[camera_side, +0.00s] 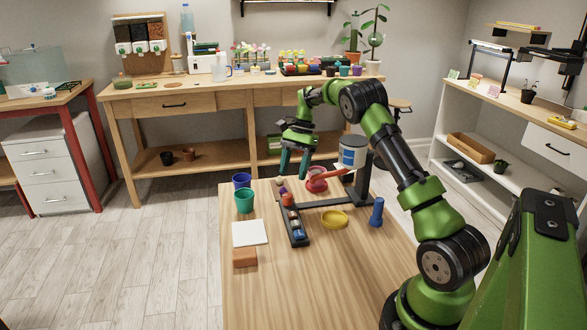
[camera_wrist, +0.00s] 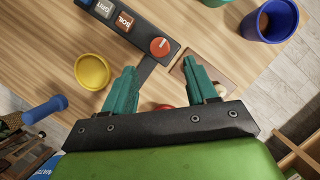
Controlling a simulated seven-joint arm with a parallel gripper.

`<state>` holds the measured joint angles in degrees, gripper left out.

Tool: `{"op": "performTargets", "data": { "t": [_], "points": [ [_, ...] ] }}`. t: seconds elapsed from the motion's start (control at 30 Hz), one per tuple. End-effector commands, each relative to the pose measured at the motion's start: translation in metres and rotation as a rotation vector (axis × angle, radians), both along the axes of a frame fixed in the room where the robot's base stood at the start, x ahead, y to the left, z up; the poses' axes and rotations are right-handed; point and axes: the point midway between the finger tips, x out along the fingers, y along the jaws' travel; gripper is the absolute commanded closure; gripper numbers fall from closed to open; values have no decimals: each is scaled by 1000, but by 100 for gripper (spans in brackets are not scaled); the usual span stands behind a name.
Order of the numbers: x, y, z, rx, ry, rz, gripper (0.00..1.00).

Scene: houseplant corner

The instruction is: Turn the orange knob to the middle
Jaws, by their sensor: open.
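The orange knob (camera_wrist: 160,47) is a round disc with a small pale mark, on one end of a dark panel (camera_wrist: 140,28). In the wrist view, dark and brown label squares sit along the panel beside it, one reading "SOIL" (camera_wrist: 120,22). The knob shows small in the side view (camera_side: 288,198), at the panel's far end; its exact setting is hard to tell. My gripper (camera_wrist: 158,68) is open and empty, its teal fingers apart with the knob just beyond the tips. In the side view my gripper (camera_side: 293,175) hangs above the knob, apart from it.
A yellow dish (camera_side: 335,219) and a blue cylinder (camera_side: 376,212) stand right of the panel. A red funnel-like piece (camera_side: 317,181) and a stand with a can (camera_side: 352,152) are behind.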

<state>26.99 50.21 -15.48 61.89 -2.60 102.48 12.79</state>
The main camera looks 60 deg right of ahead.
Motion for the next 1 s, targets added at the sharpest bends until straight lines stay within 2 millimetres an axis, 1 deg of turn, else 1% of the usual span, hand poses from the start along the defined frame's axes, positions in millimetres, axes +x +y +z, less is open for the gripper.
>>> {"op": "performTargets", "data": {
  "t": [0.03, 0.2, 0.3, 0.4, 0.5, 0.63, 0.93, 1.0],
  "points": [
    [0, -6, 12, -4, -4, -3, 43],
    [0, -22, 49, -3, -3, -1, 43],
    [0, -28, 66, -3, -2, -2, 43],
    [0, -32, 75, -2, 0, 1, 43],
    [0, -35, 82, -1, -1, 0, 43],
    [0, -36, 86, 0, -1, -1, 43],
    [0, -36, 86, -2, -1, 1, 43],
    [0, -39, 85, -18, -7, 11, 43]
  ]
}}
